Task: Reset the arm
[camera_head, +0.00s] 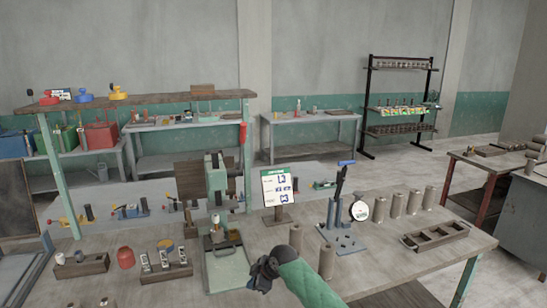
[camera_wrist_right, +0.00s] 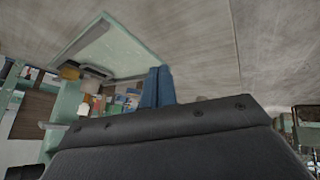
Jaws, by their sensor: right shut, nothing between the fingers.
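My left gripper is not in view in the head view or the wrist view.
A green press (camera_head: 217,175) stands left of the gripper. A small sign (camera_head: 281,188), a dial gauge stand (camera_head: 340,215), several clay cylinders (camera_head: 397,205) and a wooden tray (camera_head: 436,235) stand to the right. A wooden block with vials (camera_head: 165,271) and a red knob (camera_head: 126,257) are at the left.

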